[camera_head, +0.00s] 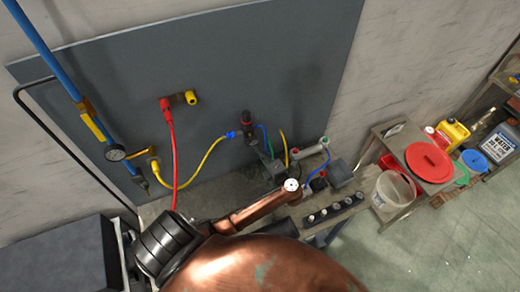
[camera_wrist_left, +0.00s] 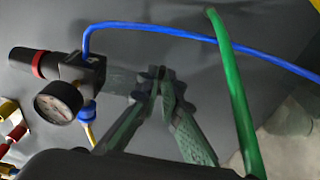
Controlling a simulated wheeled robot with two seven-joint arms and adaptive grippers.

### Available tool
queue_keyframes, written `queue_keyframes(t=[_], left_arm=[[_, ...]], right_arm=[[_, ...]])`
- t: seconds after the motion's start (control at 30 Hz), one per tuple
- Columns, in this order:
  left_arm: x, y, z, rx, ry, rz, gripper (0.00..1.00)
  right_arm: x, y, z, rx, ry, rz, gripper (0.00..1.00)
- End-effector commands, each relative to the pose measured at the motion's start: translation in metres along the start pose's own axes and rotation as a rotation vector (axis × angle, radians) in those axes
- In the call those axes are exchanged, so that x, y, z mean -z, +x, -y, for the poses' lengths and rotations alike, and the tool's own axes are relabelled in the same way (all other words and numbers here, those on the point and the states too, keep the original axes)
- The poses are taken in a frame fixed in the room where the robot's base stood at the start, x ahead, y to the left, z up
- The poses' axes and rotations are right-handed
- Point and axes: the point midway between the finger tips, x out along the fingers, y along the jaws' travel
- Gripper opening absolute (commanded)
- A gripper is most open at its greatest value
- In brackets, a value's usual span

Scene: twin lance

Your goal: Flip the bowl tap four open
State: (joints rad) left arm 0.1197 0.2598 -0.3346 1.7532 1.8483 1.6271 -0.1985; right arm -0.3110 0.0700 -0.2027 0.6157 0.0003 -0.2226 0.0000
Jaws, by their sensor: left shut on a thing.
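The filter regulator (camera_head: 248,120) hangs on the grey panel, with a dark knob on top. In the left wrist view it lies sideways, with a red-banded knob (camera_wrist_left: 38,65), a round gauge (camera_wrist_left: 58,102) and a dark bowl (camera_wrist_left: 122,82) pointing right. My left gripper (camera_wrist_left: 160,76) has its fingertips together at the bowl's far end, shut on a small dark part there, apparently the bowl tap. The fingers hide most of the tap, so its position cannot be read. My right gripper is not in view.
A green hose (camera_wrist_left: 236,95) passes close to the right of my left fingers, and a blue hose (camera_wrist_left: 190,34) crosses beyond them. Red (camera_head: 172,150) and yellow (camera_head: 205,165) hoses hang left of the regulator. A bench with a row of knobs (camera_head: 335,207) stands below.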

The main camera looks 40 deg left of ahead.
Motion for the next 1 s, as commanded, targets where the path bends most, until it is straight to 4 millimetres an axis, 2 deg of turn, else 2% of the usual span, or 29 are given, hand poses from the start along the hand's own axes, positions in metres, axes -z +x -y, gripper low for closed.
queue_keyframes(t=[0.23, 0.4, 0.7, 1.0], left_arm=[[-0.001, -0.001, 0.002, 0.004, -0.002, -0.011, 0.00], [-0.005, 0.001, 0.004, 0.007, -0.004, -0.091, 0.00], [-0.010, 0.007, 0.004, 0.004, -0.002, -0.259, 0.00], [-0.009, 0.008, 0.001, 0.003, 0.002, -0.282, 0.00]], right_arm=[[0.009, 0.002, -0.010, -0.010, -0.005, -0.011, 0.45], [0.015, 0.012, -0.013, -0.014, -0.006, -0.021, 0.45], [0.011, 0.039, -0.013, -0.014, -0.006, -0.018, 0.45], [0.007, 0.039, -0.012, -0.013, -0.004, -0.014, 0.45]])
